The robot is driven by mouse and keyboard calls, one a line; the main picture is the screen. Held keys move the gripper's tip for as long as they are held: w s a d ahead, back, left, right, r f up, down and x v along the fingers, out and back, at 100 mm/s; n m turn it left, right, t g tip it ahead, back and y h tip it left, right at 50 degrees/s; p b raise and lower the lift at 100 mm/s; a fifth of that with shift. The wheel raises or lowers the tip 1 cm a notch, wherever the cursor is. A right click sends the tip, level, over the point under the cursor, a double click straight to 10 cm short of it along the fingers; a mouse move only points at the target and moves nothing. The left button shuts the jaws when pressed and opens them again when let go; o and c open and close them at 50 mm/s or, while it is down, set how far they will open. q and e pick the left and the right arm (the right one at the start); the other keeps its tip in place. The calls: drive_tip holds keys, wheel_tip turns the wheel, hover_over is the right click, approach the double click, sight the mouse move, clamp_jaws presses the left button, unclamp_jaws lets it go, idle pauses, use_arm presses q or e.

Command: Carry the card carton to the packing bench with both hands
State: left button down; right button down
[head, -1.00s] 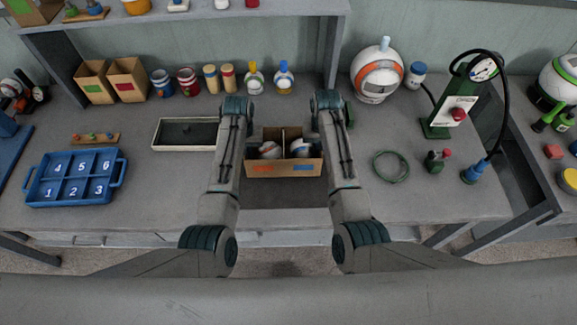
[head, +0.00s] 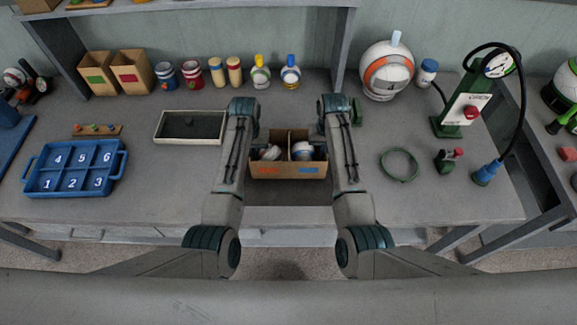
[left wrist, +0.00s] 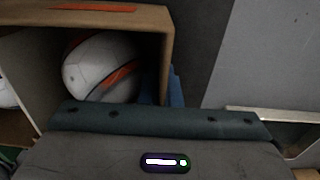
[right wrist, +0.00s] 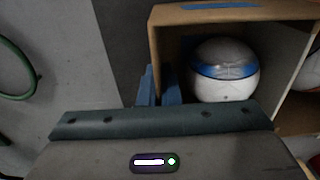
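The open card carton (head: 288,169) is between my two arms in the head view, with an orange and a blue label on its front. A divider splits it. A white ball with red-orange marking (left wrist: 98,68) is in one compartment and a white ball with a blue band (right wrist: 224,72) in the other. My left gripper (left wrist: 162,90) has a blue finger on each side of one carton side wall, closed on it. My right gripper (right wrist: 158,90) is closed likewise on the opposite wall. Fingertips are hidden in the head view. I cannot tell whether the carton touches the bench.
The grey bench (head: 160,205) bears a blue numbered tray (head: 120,160) at left and a shallow white-rimmed tray (head: 189,140). Bottles and jars stand behind.

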use_arm(q)
drive_tip(key=shift+f+b, duration=0.5)
drive_tip(key=shift+f, duration=0.2)
use_arm(e)
drive_tip(key=shift+f, duration=0.65)
use_arm(q)
drive_tip(key=c, duration=1.6)
unclamp_jaws()
drive_tip(key=shift+a+r, duration=0.1)
drive_tip(key=shift+r, duration=0.1)
drive_tip(key=shift+c, duration=0.2)
use_arm(e)
drive_tip(key=c, duration=1.6)
unclamp_jaws()
drive_tip(key=shift+a+r, duration=0.1)
drive_tip(key=shift+r, duration=0.1)
drive_tip(key=shift+c, duration=0.2)
use_arm(q)
drive_tip(key=shift+r, duration=0.1)
wheel_tip(320, 180, up, 12)
drive_tip(key=shift+f, duration=0.2)
drive_tip(key=shift+r, duration=0.1)
use_arm(e)
drive_tip(key=shift+r, duration=0.25)
wheel_tip(320, 180, up, 12)
drive_tip(key=shift+f, duration=0.2)
